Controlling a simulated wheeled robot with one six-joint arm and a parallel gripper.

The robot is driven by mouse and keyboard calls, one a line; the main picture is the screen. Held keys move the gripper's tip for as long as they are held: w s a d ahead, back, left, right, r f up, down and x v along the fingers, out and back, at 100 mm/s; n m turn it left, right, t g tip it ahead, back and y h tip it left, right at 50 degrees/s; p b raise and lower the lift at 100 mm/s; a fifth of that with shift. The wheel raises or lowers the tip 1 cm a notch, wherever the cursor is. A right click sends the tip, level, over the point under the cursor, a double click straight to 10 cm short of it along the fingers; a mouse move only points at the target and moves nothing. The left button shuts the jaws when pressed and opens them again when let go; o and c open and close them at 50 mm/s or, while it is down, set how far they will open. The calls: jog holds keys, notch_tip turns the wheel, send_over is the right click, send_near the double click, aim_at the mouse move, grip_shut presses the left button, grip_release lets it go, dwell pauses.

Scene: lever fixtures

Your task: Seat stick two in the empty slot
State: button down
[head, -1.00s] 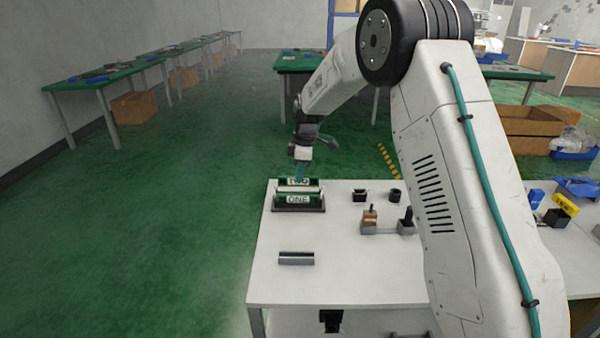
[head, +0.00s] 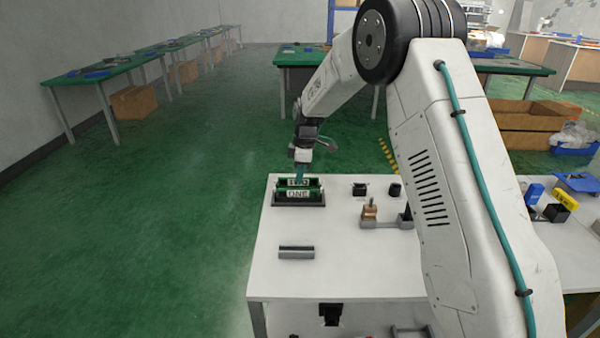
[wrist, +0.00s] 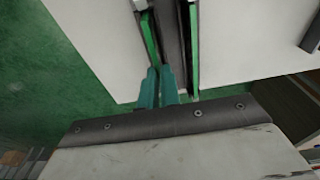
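Stick two (head: 298,183), green with a white "TWO" label, stands just behind stick one (head: 298,194), which is labelled "ONE". Both are at the dark slotted holder (head: 298,202) at the table's back left. My gripper (head: 302,166) is above stick two, pointing down. In the wrist view its teal fingers (wrist: 159,86) are close together on the near edge of stick two (wrist: 149,35). Stick one (wrist: 193,50) is to the right, across the dark holder (wrist: 172,40). Whether stick two's lower edge is inside the slot is hidden.
A grey grooved block (head: 296,252) lies nearer on the white table (head: 340,275). A copper-coloured piece on a grey fixture (head: 370,212) and small black parts (head: 360,189) are to the right. The tabletop between is clear.

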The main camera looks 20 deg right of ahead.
jog(key=shift+f, duration=0.7)
jog(key=c, duration=1.5)
grip_release()
jog(key=shift+c, duration=0.2)
jog(key=r, duration=0.5)
jog(key=d+r, duration=0.1)
jog(key=r, duration=0.1)
jog(key=shift+s+r, duration=0.15)
jog(key=shift+r, duration=0.25)
